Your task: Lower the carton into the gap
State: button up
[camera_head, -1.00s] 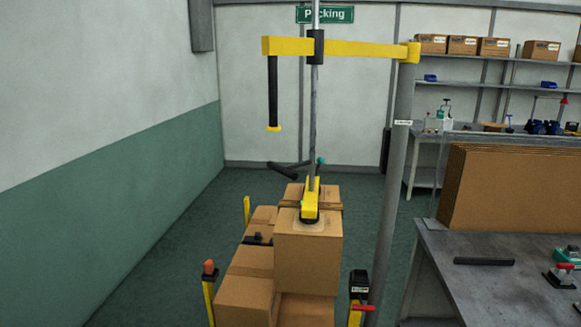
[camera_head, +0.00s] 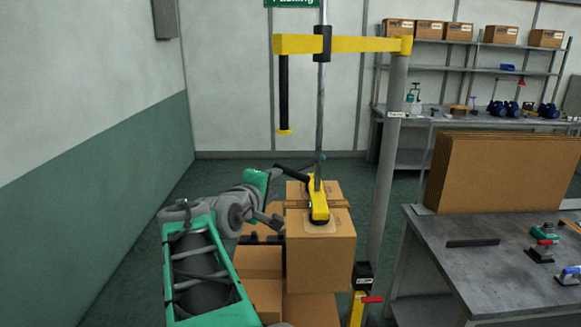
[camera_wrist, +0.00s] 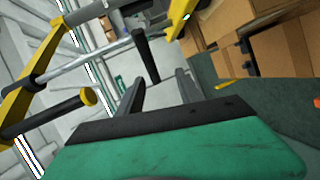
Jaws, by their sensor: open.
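The brown carton (camera_head: 322,262) hangs under the yellow lifter head (camera_head: 318,203), at the front right of the carton stack. The gap is hidden in the head view; cartons (camera_head: 258,262) show to the left of and below the hung one. The lifter's black handle (camera_head: 292,174) sticks out to the left above the stack. My arm reaches in from below, its green gripper end near that handle. In the wrist view my gripper (camera_wrist: 159,76) is open, with a black handle (camera_wrist: 147,55) just beyond and between its fingers. I cannot tell whether they touch.
A grey post (camera_head: 388,160) carries the yellow boom (camera_head: 360,45), from which a black hanging grip (camera_head: 284,95) drops. A workbench (camera_head: 470,270) with flat cardboard sheets (camera_head: 500,175) stands at right. The floor at left is clear.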

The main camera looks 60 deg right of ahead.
aim_at(289, 174)
jog(key=shift+s+d+r+g+h, duration=0.2)
jog(key=shift+s+d+r, duration=0.2)
jog(key=shift+d, duration=0.2)
jog(key=shift+s+d+r+g+h, duration=0.1)
jog(key=shift+s+d+r+h, duration=0.15)
jog(key=shift+s+d, duration=0.25)
jog(key=d, duration=0.2)
jog(key=d+f+p, duration=0.1)
jog(key=d, duration=0.1)
jog(key=w+d+p, duration=0.1)
jog(key=d, duration=0.1)
jog(key=shift+d+f, duration=0.25)
grip_shut()
jog(key=shift+s+f, duration=0.1)
